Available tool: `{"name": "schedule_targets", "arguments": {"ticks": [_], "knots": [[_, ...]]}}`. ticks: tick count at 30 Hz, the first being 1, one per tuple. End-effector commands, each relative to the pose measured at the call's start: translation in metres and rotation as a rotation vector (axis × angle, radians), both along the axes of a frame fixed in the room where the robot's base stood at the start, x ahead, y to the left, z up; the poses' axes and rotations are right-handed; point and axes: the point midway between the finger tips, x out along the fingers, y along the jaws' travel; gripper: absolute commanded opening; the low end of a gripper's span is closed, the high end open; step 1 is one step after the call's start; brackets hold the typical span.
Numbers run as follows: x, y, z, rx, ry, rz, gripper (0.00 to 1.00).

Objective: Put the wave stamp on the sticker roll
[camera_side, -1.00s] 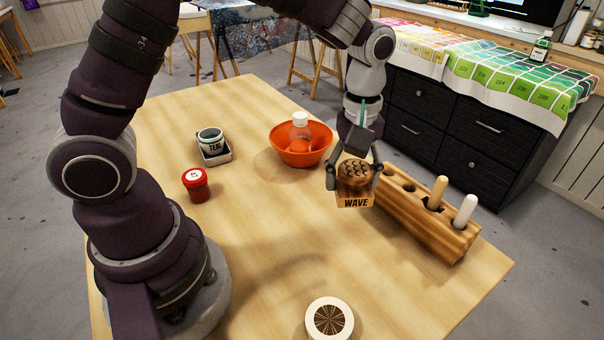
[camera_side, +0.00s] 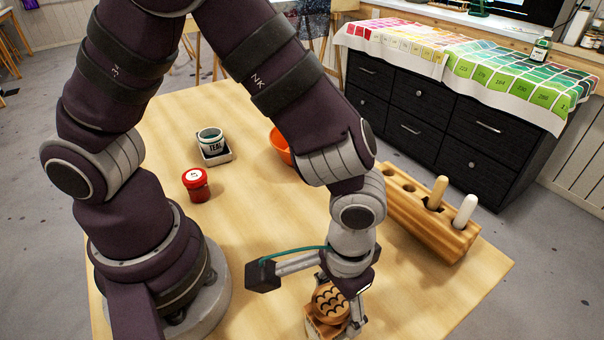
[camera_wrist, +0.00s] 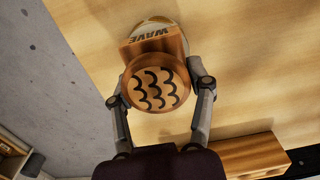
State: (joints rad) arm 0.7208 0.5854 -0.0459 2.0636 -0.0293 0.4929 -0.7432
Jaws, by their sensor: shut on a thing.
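The wave stamp (camera_side: 330,303) is a wooden block with a round top marked with dark wave lines. It also shows in the wrist view (camera_wrist: 158,88), with the word WAVE on its side. My gripper (camera_wrist: 160,93) is shut on the stamp, with one finger on each side of the round top. The pale rim of the sticker roll (camera_wrist: 160,20) shows just past the stamp in the wrist view. The stamp hides most of the roll. I cannot tell whether the stamp touches it.
A wooden rack (camera_side: 430,220) with two pegs stands at the right edge of the table. An orange bowl (camera_side: 279,146) is partly hidden behind my arm. The middle of the table is clear.

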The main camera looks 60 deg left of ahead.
Motion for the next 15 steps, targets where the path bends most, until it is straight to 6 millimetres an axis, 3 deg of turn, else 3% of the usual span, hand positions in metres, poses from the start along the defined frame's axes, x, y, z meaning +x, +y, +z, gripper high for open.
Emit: {"name": "schedule_targets", "arguments": {"ticks": [6,7,12,15], "knots": [[0.0001,0.0001,-0.002,0.001,0.001,0.001,0.17],[0.0001,0.0001,-0.0025,0.001,0.001,0.002,0.55],[0.0003,0.0,-0.002,0.0,0.0,0.002,0.77],[0.0003,0.0,-0.0019,0.0,0.0,0.002,0.8]]}}
